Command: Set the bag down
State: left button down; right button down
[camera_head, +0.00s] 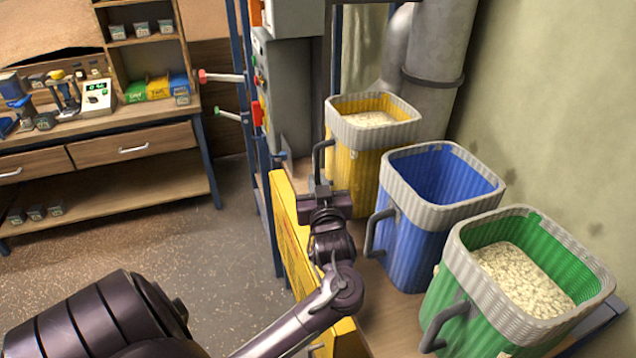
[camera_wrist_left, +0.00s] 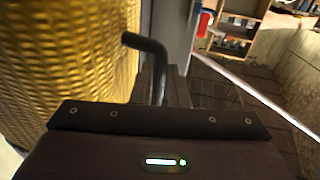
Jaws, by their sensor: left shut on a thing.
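The yellow bag (camera_head: 356,172) is a stiff, woven-looking square container with a grey rim, open at the top and filled with pale pieces. It is upright at the back of a row of three. My left gripper (camera_head: 321,186) is at its left side, shut on its dark handle (camera_head: 318,158). In the left wrist view the handle (camera_wrist_left: 150,48) rises from between the jaws (camera_wrist_left: 160,88), beside the yellow woven wall (camera_wrist_left: 62,60). The bag's base is hidden, so I cannot tell whether it touches the platform. My right gripper is not in view.
A blue container (camera_head: 415,235), empty as far as I see, and a green one (camera_head: 468,318) with pale pieces stand in front. A yellow panel (camera_head: 289,225) edges the platform. A grey cabinet (camera_head: 290,85) and pipe (camera_head: 437,50) stand behind. A workbench (camera_head: 110,125) is left; the floor between is clear.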

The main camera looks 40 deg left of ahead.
pick_arm(q)
jog(key=shift+f, duration=0.35)
jog(key=c, duration=1.8)
grip_release()
jog(key=shift+f, duration=0.15)
jog(key=o, duration=0.4)
jog(key=shift+s, duration=0.1)
jog(key=shift+d+r, duration=0.1)
jog(key=shift+r, duration=0.7)
jog(key=b+v, duration=0.2)
jog(key=v, duration=1)
jog(key=shift+f, duration=0.15)
